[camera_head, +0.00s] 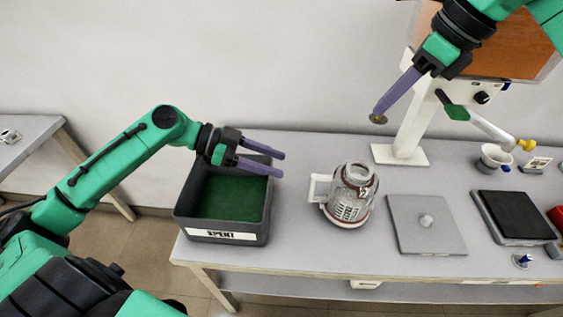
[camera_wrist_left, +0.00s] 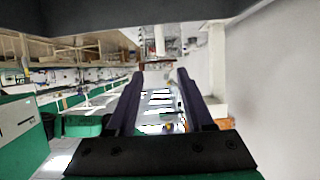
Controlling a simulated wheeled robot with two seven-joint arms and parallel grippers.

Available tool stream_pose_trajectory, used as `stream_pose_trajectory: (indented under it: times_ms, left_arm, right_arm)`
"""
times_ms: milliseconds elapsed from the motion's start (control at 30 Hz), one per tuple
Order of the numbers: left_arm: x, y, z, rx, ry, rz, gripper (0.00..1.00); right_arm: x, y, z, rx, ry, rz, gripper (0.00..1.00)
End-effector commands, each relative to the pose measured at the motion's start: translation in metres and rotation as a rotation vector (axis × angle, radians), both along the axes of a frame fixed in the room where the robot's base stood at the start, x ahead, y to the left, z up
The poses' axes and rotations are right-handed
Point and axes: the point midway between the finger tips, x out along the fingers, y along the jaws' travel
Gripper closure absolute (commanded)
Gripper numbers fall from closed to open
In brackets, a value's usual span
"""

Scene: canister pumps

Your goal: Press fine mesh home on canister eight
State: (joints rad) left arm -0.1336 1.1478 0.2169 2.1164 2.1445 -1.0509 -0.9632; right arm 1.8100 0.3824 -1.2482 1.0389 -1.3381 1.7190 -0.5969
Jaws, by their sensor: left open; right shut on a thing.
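A glass canister (camera_head: 351,194) with a white handle and reddish rings stands upright on the table. Its small dark mark is too blurred to read. My left gripper (camera_head: 282,164) is open and empty, above the bin marked SPENT (camera_head: 180,213). Its two fingers also show apart in the left wrist view (camera_wrist_left: 160,75).
A grey square plate with a pale knob (camera_head: 425,235) lies right of the canister. A dark-topped device (camera_head: 513,217) sits farther right. A white stand (camera_head: 405,140) with a lever (camera_head: 490,128) rises behind. A small white cup (camera_head: 494,157) stands beyond. Bare table lies before the canister.

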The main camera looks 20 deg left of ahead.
Motion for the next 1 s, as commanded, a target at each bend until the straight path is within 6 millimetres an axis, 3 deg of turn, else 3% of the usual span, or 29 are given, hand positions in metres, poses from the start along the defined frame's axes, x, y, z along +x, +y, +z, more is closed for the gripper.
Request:
stream_pose_trajectory:
  times_ms: [167,500,667,900,933,1000]
  left_arm:
    - [0.007,-0.021,-0.007,-0.002,-0.004,-0.001,0.47]
    - [0.030,-0.087,-0.036,-0.004,-0.003,0.004,0.47]
    - [0.034,-0.101,-0.043,-0.001,-0.002,0.005,0.47]
    - [0.035,-0.102,-0.045,0.000,-0.002,0.005,0.47]
    - [0.035,-0.102,-0.045,0.000,-0.002,0.005,0.55]
    - [0.035,-0.102,-0.045,-0.001,-0.001,0.005,0.82]
  right_arm:
    - [0.000,0.000,0.000,0.000,0.000,0.000,1.00]
    - [0.000,0.000,0.000,0.000,0.000,0.000,1.00]
    - [0.000,0.000,0.000,0.000,0.000,0.000,1.00]
    - [0.000,0.000,0.000,0.000,0.000,0.000,1.00]
    - [0.000,0.000,0.000,0.000,0.000,0.000,1.00]
    - [0.000,0.000,0.000,0.000,0.000,0.000,1.00]
